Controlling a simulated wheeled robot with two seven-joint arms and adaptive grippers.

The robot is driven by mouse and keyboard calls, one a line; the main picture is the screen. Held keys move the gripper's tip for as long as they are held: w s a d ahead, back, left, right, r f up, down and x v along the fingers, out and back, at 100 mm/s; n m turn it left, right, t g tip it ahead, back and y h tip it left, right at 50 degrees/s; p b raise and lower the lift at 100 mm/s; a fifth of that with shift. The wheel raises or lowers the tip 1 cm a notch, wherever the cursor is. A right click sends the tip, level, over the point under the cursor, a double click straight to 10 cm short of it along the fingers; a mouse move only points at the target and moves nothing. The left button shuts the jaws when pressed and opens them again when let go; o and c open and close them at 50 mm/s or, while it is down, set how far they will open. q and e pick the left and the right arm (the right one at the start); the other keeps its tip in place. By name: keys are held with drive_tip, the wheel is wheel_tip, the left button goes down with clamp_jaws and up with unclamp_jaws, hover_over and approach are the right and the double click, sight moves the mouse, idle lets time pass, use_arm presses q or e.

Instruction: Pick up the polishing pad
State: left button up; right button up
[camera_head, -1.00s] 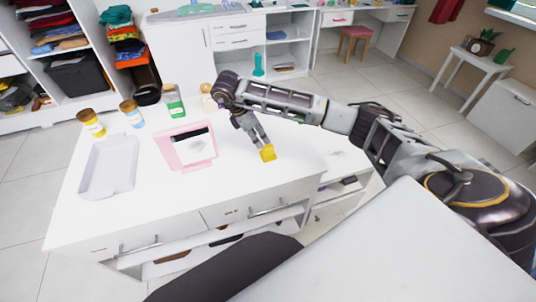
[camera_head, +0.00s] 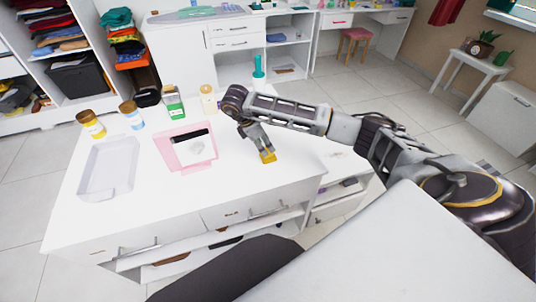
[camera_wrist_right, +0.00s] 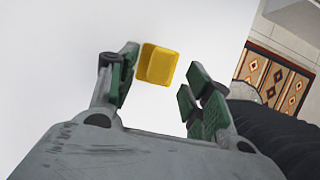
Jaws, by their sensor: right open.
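A small yellow block, which I take to be the polishing pad (camera_head: 268,158), lies on the white table near its right side. It also shows in the right wrist view (camera_wrist_right: 157,65), beyond and between the two green-lined fingers. My right gripper (camera_head: 260,147) points down at the pad from just behind it. In the right wrist view the right gripper (camera_wrist_right: 163,80) is open, with a visible gap between each finger and the pad. Nothing is held. My left gripper is not in view.
A pink board (camera_head: 198,163) lies left of the pad on the white table (camera_head: 150,210). An empty white tray (camera_head: 108,194) is farther left. A yellow jar (camera_head: 91,125), a blue jar (camera_head: 132,116), a green jar (camera_head: 173,104) and a beige bottle (camera_head: 208,99) stand along the back edge.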

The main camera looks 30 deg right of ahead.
drive_tip(key=shift+x, duration=2)
drive_tip(key=shift+c, duration=0.4)
drive_tip(key=c, duration=1)
